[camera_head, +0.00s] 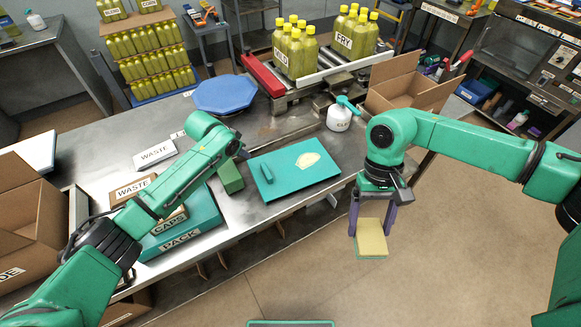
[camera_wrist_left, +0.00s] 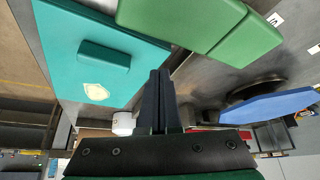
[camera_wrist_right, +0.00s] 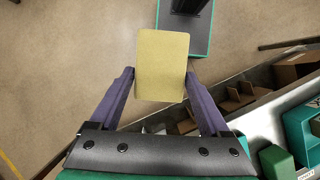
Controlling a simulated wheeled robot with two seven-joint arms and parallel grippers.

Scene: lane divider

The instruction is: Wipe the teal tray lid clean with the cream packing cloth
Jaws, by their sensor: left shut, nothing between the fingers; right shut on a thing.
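The teal tray lid (camera_head: 326,180) lies flat on the steel bench, with a raised teal handle (camera_head: 266,174) on its left part. A pale cream smear (camera_head: 308,160) marks its upper right part. The lid (camera_wrist_left: 60,35) and smear (camera_wrist_left: 96,92) also show in the left wrist view. My right gripper (camera_head: 371,221) is shut on the cream packing cloth (camera_head: 372,243), a flat rectangular pad. It holds the cloth in front of the bench, right of the lid, over the floor. The cloth fills the finger gap in the right wrist view (camera_wrist_right: 162,65). My left gripper (camera_head: 242,152) is shut and empty, up and left of the lid.
A green block (camera_head: 230,178) stands just left of the lid. A white spray bottle (camera_head: 339,117) stands behind it to the right, near an open carton (camera_head: 405,88). A blue octagonal plate (camera_head: 224,94) is behind. Labelled boxes (camera_head: 180,236) stack at left.

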